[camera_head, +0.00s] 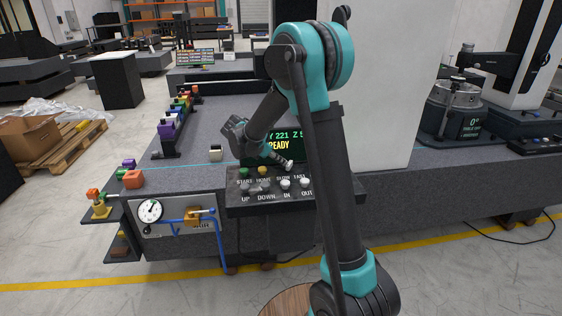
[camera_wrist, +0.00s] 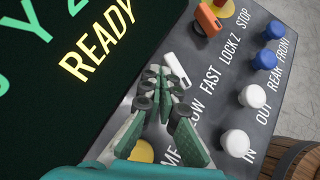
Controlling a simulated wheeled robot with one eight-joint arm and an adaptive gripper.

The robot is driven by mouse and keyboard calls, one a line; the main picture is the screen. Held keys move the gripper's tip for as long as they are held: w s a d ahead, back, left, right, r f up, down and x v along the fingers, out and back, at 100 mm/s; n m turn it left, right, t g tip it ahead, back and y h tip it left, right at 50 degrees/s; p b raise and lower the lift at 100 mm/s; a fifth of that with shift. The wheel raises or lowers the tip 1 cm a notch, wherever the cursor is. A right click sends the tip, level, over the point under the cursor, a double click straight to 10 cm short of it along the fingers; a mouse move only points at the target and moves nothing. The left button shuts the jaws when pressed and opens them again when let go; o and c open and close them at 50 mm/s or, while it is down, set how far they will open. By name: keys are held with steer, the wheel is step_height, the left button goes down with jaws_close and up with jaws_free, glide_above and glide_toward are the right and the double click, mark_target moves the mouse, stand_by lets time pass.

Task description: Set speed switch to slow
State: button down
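The speed switch is a white lever (camera_wrist: 177,69) on the dark control panel (camera_wrist: 182,32), above the SLOW and FAST labels in the wrist view. It leans toward the screen, and its lower end is partly hidden. My gripper (camera_wrist: 160,74) is over the panel with its fingers drawn together and nothing seen between them. The fingertips are just left of the lever; I cannot tell whether they touch it. In the head view my gripper (camera_head: 283,160) is low over the panel, in front of the screen.
An orange lever (camera_wrist: 208,18) stands by LOCK Z. White knobs (camera_wrist: 234,143) and blue knobs (camera_wrist: 264,61) line the panel's near side. A yellow button (camera_wrist: 141,151) is partly behind my gripper. The screen (camera_wrist: 70,50) reads READY. Coloured items (camera_head: 167,132) stand on the granite bed at left.

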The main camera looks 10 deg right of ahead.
steer(key=v, duration=1.2)
